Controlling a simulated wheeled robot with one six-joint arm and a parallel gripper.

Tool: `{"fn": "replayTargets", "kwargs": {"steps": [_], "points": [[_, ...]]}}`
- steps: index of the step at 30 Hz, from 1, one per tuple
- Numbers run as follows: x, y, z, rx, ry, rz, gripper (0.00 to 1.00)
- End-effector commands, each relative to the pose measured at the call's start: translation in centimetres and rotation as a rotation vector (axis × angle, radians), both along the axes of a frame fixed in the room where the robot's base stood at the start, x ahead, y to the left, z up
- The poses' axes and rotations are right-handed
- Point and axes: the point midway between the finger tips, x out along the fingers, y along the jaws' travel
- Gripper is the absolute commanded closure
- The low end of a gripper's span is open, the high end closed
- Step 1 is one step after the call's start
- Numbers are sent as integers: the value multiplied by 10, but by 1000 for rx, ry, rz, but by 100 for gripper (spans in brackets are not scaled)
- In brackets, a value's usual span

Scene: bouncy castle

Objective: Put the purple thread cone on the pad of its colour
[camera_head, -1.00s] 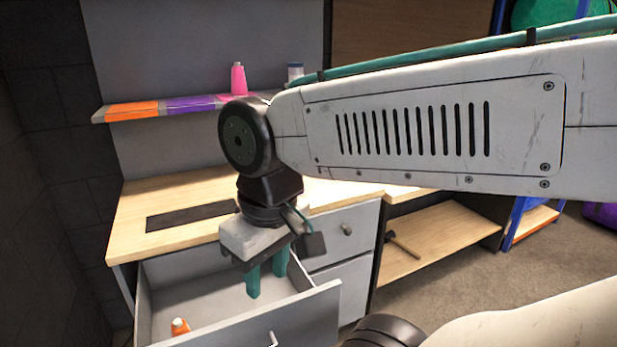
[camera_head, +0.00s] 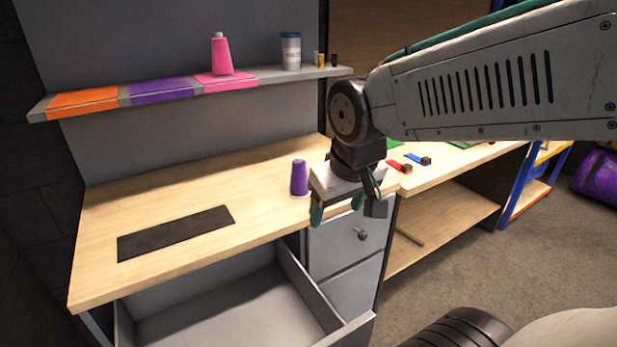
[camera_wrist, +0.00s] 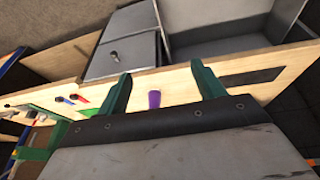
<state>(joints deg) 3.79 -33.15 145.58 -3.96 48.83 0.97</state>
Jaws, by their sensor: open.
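The purple thread cone (camera_head: 299,177) stands upright on the wooden bench, near its front edge and just left of my gripper (camera_head: 338,212) in the head view. In the wrist view the purple cone (camera_wrist: 154,99) shows between the two green fingers of my gripper (camera_wrist: 160,92), beyond their tips or beside them; I cannot tell the depth. My gripper is open and empty. The purple pad (camera_head: 161,90) lies on the grey wall shelf, between the orange pad (camera_head: 84,101) and the pink pad (camera_head: 226,81). The purple pad is bare.
A pink cone (camera_head: 221,54) stands on the pink pad. A grey drawer (camera_head: 235,309) is open below the bench. A dark mat (camera_head: 176,232) lies on the bench; red and blue clips lie at right.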

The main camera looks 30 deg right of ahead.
Motion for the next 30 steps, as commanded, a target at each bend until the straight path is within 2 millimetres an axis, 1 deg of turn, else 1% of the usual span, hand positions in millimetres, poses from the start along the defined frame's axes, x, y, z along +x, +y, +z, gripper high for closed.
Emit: {"fn": "replayTargets", "kwargs": {"steps": [1, 2, 3, 5, 6, 8, 9, 12, 15, 19, 24, 28, 30], "points": [[28, -12, -10, -17, -49, -16, 32], [46, -19, -15, -29, -92, -20, 32], [70, -28, -20, -43, -153, -24, 32], [103, -42, -28, -61, -242, -25, 32], [124, -50, -34, -72, -300, -22, 32], [153, -62, -43, -83, -389, -14, 32], [171, -69, -50, -88, -448, -8, 32], [210, -84, -65, -86, -597, 15, 32], [238, -96, -81, -70, -740, 37, 32], [260, -105, -97, -35, -902, 60, 32], [268, -112, -108, 5, -1041, 74, 32], [272, -113, -110, 19, -1087, 77, 32], [279, -113, -110, 21, -1096, 80, 32]]}}
